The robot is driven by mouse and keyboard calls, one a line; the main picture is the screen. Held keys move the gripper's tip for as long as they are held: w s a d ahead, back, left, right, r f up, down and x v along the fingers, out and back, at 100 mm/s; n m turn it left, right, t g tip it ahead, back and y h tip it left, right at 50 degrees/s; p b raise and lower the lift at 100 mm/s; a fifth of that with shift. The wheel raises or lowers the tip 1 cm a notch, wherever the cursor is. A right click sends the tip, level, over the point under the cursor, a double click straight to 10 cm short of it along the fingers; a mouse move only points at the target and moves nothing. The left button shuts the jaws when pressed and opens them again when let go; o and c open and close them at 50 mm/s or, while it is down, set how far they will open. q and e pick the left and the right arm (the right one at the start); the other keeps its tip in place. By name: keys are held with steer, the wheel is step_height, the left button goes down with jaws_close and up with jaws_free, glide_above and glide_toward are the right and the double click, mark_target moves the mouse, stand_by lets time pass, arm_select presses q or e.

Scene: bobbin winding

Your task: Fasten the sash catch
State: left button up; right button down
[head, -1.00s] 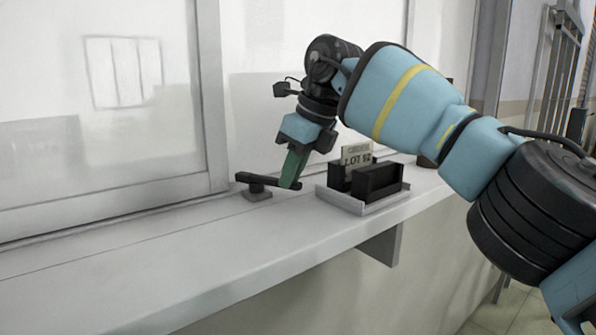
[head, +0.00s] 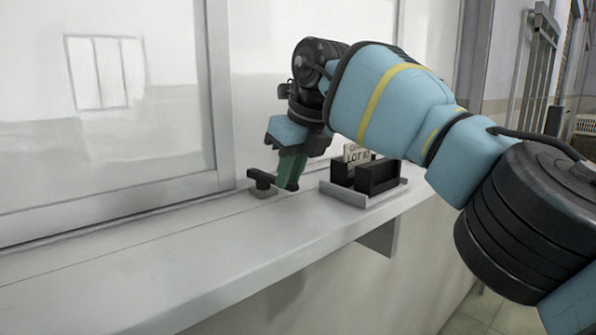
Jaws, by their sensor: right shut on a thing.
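The sash catch is a black lever (head: 263,179) on a small grey base (head: 263,191), on the sill beside the foot of the window frame. My right gripper (head: 291,178) has green fingers and reaches down from above. It is shut on the right end of the catch lever, and its fingers hide part of that end. The lever slants across the base, its right end nearer the sill's front edge. My left gripper is not in view.
A grey tray (head: 362,198) with black blocks (head: 376,178) and a lot card (head: 356,153) stands just right of my gripper. The sill (head: 150,265) is clear to the left. The window frame (head: 219,95) rises behind the catch.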

steer(key=shift+s+a+r+m, duration=0.1)
steer(key=shift+s+a+m, duration=0.05)
steer(key=shift+a+m, duration=0.15)
steer(key=shift+d, duration=0.1)
steer(key=c, duration=1.4)
jaws_free()
steer(key=shift+o, duration=0.2)
